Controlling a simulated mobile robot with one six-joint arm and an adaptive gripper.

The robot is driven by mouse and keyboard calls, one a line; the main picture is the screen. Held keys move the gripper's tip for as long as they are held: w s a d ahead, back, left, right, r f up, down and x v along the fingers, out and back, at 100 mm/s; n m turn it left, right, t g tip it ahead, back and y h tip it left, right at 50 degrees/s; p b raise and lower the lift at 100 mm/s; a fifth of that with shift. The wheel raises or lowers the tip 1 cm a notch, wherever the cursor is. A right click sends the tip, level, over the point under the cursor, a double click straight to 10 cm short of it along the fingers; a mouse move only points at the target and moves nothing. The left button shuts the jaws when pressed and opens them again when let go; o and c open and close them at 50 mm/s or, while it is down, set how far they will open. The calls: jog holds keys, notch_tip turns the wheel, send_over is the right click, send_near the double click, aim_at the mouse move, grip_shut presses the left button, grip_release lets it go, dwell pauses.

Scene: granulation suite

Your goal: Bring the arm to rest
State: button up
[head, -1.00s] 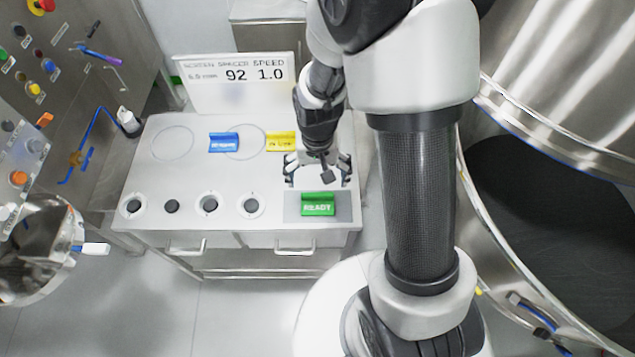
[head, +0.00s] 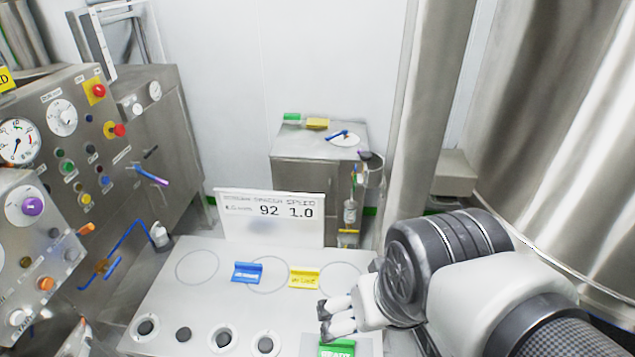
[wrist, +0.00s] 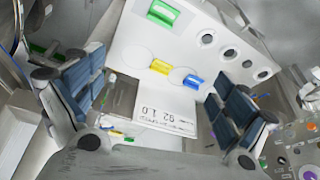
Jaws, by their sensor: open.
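My gripper (wrist: 155,105) shows in the wrist view with its two fingers wide apart and nothing between them. The green READY block (head: 337,348) is at the bottom edge of the head view, on a grey pad on the bench (head: 205,295). It also shows in the wrist view (wrist: 163,12), apart from my fingers. A blue block (head: 247,272) and a yellow block (head: 304,279) lie on the bench near marked circles.
A sign (head: 270,217) reading 92 and 1.0 stands at the bench's back edge. A control panel (head: 85,150) is on the left. A steel side cabinet (head: 305,172) stands behind, with small items on top. A large steel vessel (head: 565,130) is on the right.

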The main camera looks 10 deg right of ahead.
jog(key=shift+s+r+t, duration=0.15)
jog(key=shift+s+r, duration=0.2)
jog(key=shift+s, duration=0.3)
jog(key=shift+s+r+t, duration=0.15)
jog(key=shift+s+r, duration=0.15)
jog(key=shift+s, duration=0.3)
jog(key=shift+f+b, duration=0.9)
